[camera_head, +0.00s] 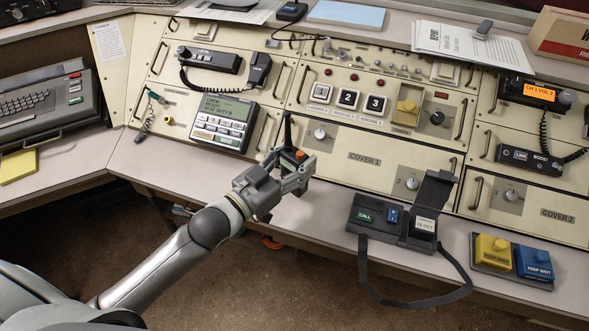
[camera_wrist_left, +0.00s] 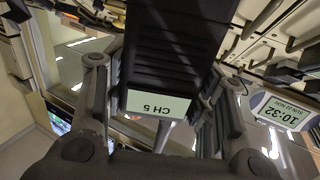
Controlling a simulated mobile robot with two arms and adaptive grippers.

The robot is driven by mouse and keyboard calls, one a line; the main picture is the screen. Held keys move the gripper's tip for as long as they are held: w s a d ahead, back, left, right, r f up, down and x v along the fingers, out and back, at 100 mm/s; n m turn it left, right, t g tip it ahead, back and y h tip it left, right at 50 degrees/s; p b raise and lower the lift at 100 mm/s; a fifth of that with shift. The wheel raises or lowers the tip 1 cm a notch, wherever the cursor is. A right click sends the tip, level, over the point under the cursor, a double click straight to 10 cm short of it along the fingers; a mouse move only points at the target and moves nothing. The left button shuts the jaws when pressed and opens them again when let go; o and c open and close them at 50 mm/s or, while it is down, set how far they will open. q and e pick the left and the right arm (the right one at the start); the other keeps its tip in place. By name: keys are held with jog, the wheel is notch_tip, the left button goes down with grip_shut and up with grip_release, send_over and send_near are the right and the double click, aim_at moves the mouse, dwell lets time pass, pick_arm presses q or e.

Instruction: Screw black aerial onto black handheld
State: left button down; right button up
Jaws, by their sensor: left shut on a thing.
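My left gripper (camera_head: 292,164) reaches in from the left and is shut on the black handheld (camera_head: 299,155), just above the console's front ledge. The handheld has an orange part on top. In the left wrist view its ribbed black body (camera_wrist_left: 175,45) fills the upper middle between the fingers, with a "CH 5" display (camera_wrist_left: 160,105) upside down. A thin black aerial (camera_head: 288,130) stands nearly upright at the handheld's top; I cannot tell whether it is fully seated. The fingers hide much of the handheld. My right gripper is not in view.
A grey display unit (camera_head: 224,122) is left of the gripper. The Cover 1 panel (camera_head: 365,163) lies just right. A black call box (camera_head: 374,217) with an open lid and a looped strap sits on the ledge. Yellow and blue buttons (camera_head: 512,257) are farther right.

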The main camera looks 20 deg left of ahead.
pick_arm(q)
jog(key=shift+w+f, duration=0.2)
jog(key=shift+f, duration=1.5)
jog(key=shift+f, duration=0.15)
jog(key=c, duration=0.6)
grip_release()
jog(key=shift+r, duration=0.2)
jog(key=p+v, duration=0.3)
jog(key=v, duration=0.9)
jog(key=shift+p, duration=0.4)
